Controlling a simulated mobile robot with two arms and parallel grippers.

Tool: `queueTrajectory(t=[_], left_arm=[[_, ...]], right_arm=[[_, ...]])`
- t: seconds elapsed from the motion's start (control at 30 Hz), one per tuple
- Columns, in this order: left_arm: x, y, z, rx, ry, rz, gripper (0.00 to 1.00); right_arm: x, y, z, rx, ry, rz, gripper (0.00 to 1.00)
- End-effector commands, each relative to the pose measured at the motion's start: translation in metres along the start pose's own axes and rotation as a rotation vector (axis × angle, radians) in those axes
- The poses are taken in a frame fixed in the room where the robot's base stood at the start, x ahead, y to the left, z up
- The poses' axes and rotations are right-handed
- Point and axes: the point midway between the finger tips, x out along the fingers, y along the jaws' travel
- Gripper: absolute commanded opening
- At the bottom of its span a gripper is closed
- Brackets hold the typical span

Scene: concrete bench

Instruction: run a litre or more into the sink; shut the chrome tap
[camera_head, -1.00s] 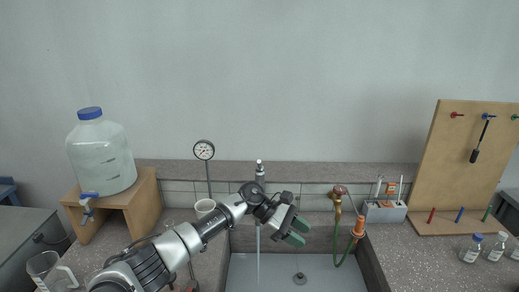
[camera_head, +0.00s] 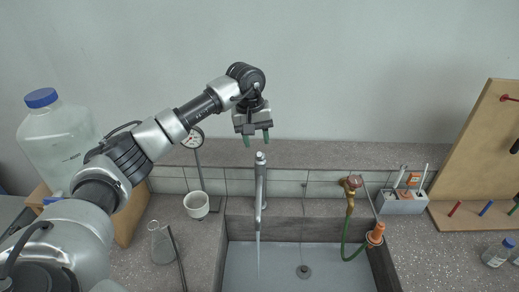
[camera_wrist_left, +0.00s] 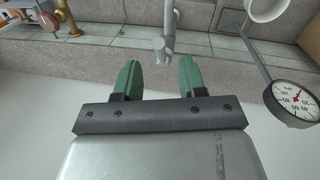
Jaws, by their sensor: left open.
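The chrome tap (camera_head: 261,187) stands upright at the back edge of the sink (camera_head: 283,264). A thin stream of water (camera_head: 258,257) falls from its spout into the sink, where a round drain (camera_head: 304,271) shows. My left gripper (camera_head: 257,140) is open and empty, its green fingers pointing down just above the top of the tap in the head view. In the left wrist view the tap (camera_wrist_left: 168,42) shows beyond the open fingers (camera_wrist_left: 157,76), with no contact visible. My right gripper is not in view.
A brass valve (camera_head: 350,195) with a green hose (camera_head: 345,238) stands right of the tap. A round gauge (camera_head: 193,138) on a thin post and a white cup (camera_head: 197,205) stand left. A large water bottle (camera_head: 58,140) is at far left, partly behind my arm.

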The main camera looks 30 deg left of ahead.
Motion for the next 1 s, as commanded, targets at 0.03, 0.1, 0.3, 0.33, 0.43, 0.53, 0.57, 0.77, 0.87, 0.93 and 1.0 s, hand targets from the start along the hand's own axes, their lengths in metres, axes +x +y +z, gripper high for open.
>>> queueTrajectory(t=[0.03, 0.1, 0.3, 0.33, 0.43, 0.53, 0.57, 0.77, 0.87, 0.93, 1.0], left_arm=[[0.009, 0.000, 0.001, -0.001, -0.006, -0.003, 0.41], [0.022, 0.000, 0.001, -0.002, -0.006, -0.003, 0.41], [0.050, 0.000, 0.001, -0.002, -0.004, 0.001, 0.41], [0.053, 0.001, 0.000, -0.002, -0.003, 0.002, 0.41], [0.060, 0.000, 0.001, -0.001, -0.002, 0.001, 0.41], [0.062, 0.000, 0.000, -0.001, -0.001, 0.001, 0.41], [0.062, 0.000, 0.000, -0.001, -0.001, 0.002, 0.41], [0.062, 0.000, 0.000, -0.001, -0.001, 0.002, 0.36], [0.062, 0.000, 0.000, -0.001, -0.001, 0.002, 0.21], [0.062, 0.000, 0.000, -0.001, -0.001, 0.002, 0.10], [0.062, 0.000, 0.000, -0.001, -0.001, 0.002, 0.00]], right_arm=[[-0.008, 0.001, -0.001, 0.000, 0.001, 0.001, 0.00], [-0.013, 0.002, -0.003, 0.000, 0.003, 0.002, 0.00], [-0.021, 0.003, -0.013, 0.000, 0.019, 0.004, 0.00], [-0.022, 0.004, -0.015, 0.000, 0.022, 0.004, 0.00], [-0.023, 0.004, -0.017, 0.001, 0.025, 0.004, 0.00], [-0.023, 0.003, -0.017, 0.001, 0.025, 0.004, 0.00], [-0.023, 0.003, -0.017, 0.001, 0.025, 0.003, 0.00], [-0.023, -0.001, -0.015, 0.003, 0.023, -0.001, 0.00], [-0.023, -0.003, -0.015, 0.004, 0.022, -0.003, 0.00], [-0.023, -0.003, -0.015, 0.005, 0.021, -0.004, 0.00], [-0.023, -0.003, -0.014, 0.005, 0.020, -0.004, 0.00]])
